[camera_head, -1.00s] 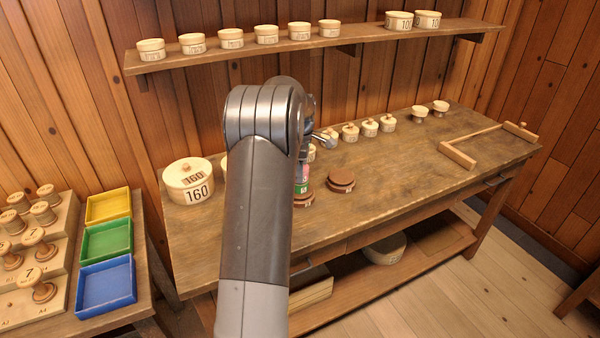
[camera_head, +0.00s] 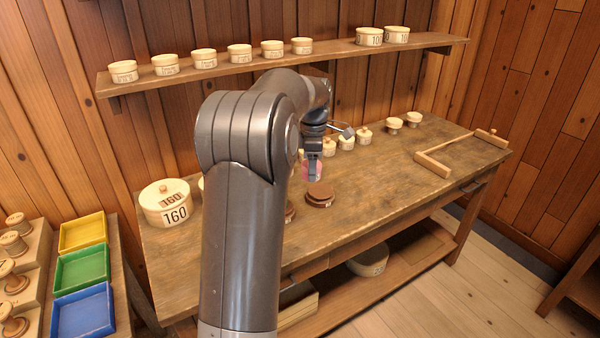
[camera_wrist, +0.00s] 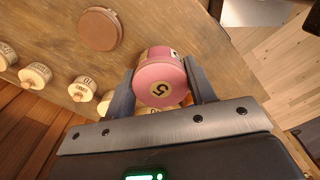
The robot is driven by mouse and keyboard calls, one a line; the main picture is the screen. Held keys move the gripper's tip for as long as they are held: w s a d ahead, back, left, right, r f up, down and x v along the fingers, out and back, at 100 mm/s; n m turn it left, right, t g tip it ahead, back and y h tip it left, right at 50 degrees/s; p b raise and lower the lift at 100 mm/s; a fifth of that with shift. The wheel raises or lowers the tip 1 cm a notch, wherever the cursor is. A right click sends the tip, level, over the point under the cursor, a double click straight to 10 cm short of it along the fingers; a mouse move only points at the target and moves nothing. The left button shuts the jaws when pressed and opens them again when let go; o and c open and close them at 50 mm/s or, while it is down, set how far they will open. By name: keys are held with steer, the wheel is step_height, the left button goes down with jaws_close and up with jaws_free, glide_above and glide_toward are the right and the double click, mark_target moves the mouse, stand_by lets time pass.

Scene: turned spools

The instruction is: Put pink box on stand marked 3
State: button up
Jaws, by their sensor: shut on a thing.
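The pink box (camera_head: 312,168) is a small round pink box. In the wrist view the pink box (camera_wrist: 158,75) shows a round label with a 5. My gripper (camera_wrist: 160,66) is shut on its sides; in the head view the gripper (camera_head: 313,160) holds it above the bench. A dark brown round stand (camera_head: 320,195) lies just below the box in the head view, with a label too small to read. It is probably the brown disc (camera_wrist: 98,30) in the wrist view, apart from the box. A second brown stand (camera_head: 290,214) is mostly hidden behind my arm.
A large lidded box marked 160 (camera_head: 166,206) stands at the bench's left. Several small knobbed boxes (camera_head: 346,142) line the back. A wooden frame (camera_head: 455,155) lies at the right. Bare bench top (camera_head: 385,182) lies right of the stand. A shelf (camera_head: 220,70) hangs behind.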

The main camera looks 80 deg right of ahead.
steer(key=s+d+f, duration=0.4)
steer(key=s+d, duration=0.5)
steer(key=s, duration=0.1)
glide_above(321, 190)
step_height(321, 190, down, 7)
steer(key=shift+s+r, duration=0.15)
steer(key=shift+f, duration=2.05)
steer(key=shift+f, duration=0.2)
steer(key=o, duration=1)
steer(key=shift+c, duration=0.2)
steer(key=shift+r, duration=0.1)
